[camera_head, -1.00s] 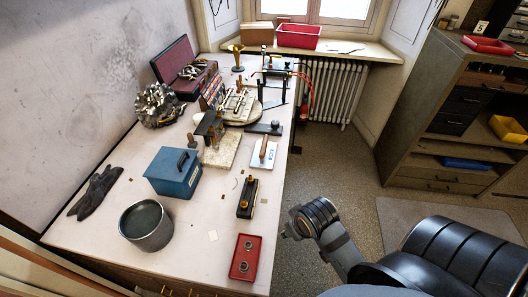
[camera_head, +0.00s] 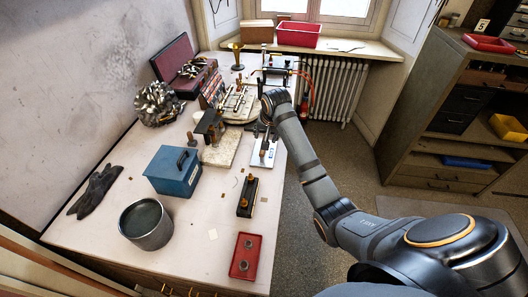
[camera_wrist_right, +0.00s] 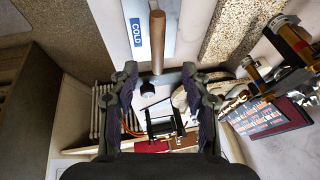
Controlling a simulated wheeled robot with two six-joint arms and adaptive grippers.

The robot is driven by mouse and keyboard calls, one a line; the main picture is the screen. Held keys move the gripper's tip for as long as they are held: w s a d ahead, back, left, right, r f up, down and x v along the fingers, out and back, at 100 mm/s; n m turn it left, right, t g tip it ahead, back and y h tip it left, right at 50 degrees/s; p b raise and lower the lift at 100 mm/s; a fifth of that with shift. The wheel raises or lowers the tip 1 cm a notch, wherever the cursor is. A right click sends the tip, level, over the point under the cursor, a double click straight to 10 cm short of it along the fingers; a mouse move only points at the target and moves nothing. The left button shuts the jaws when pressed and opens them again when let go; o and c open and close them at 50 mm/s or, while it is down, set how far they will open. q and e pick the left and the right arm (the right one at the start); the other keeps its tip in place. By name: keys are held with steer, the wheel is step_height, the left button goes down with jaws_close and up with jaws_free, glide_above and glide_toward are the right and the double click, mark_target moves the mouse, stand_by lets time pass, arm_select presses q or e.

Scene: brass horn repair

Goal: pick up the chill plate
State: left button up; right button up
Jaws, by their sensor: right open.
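The chill plate is a pale flat plate (camera_head: 257,161) with a blue patch and a wooden handle, lying near the right edge of the bench in the head view. In the right wrist view the plate (camera_wrist_right: 171,14) is at the top, with a blue "COLD" label and the brown handle (camera_wrist_right: 158,46) standing out towards the jaws. My right gripper (camera_wrist_right: 160,78) is open, its two dark fingers spread on either side of the handle's line. Nothing is held. In the head view my right gripper (camera_head: 266,133) is just beyond the plate, partly hidden by its wrist. My left gripper is out of view.
A dark bar with a knob (camera_wrist_right: 147,88) lies close beyond the plate, between the fingers in the wrist view. A stone slab (camera_head: 220,152) lies to the left. A blue box (camera_head: 174,172), black block (camera_head: 247,196) and red tray (camera_head: 245,258) are nearer.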

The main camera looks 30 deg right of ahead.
steer(key=x, duration=0.5)
steer(key=shift+w+f+p, duration=0.1)
steer(key=shift+f+p, duration=0.1)
steer(key=shift+p, duration=0.1)
steer(key=x, duration=0.2)
steer(key=p+x, duration=0.1)
steer(key=x, duration=0.1)
steer(key=shift+d, duration=0.25)
steer(key=shift+w+f, duration=0.2)
steer(key=shift+f, duration=0.3)
steer(key=shift+r, duration=0.1)
steer(key=shift+s, duration=0.1)
steer(key=shift+f, duration=0.25)
steer(key=shift+c, duration=0.4)
jaws_close()
